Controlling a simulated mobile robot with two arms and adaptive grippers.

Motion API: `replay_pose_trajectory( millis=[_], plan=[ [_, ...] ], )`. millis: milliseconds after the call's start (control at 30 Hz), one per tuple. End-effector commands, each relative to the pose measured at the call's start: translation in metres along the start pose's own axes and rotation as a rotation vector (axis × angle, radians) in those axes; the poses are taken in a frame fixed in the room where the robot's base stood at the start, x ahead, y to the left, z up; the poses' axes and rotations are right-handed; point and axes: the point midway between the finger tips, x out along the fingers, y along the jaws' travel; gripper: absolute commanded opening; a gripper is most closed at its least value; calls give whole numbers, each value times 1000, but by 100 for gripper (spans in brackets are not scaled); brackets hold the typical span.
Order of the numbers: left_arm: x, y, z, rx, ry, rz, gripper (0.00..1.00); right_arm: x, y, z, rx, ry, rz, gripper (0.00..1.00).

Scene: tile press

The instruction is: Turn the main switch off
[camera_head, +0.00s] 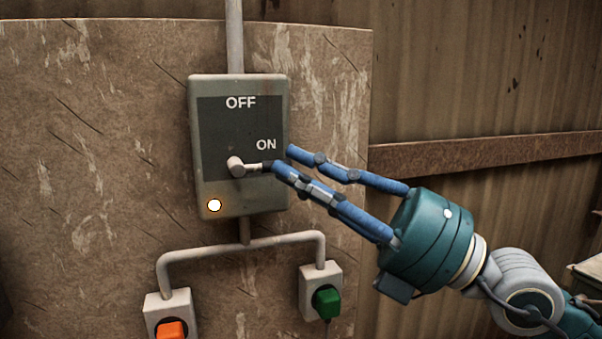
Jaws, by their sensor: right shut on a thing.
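The main switch is a grey box (201,140) on a worn brown panel, with a dark plate marked OFF at the top and ON at the right. Its pale lever (251,168) runs from a round pivot at the lower left of the plate to the right, below the ON mark. My right gripper (280,158) comes in from the right with blue fingers and is shut on the lever's outer end, which the fingers hide. My left gripper is not in view.
A conduit (235,35) enters the box from above. Pipes (245,240) below branch to an orange button (171,331) and a green button (326,301). The panel left of the box is clear. A rusty rail (480,150) crosses the corrugated wall at right.

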Motion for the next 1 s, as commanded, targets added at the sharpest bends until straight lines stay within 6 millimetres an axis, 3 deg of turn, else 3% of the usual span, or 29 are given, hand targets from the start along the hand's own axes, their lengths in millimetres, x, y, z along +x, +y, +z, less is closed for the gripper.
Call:
replay_pose_trajectory(
  millis=[667,867,1000],
  plan=[
    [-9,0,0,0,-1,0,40,3,5,3,-68,68,-75,0],
    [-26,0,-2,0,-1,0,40,9,17,8,-146,140,-149,0],
    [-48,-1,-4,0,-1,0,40,15,28,12,-224,213,-227,0]
  ],
)
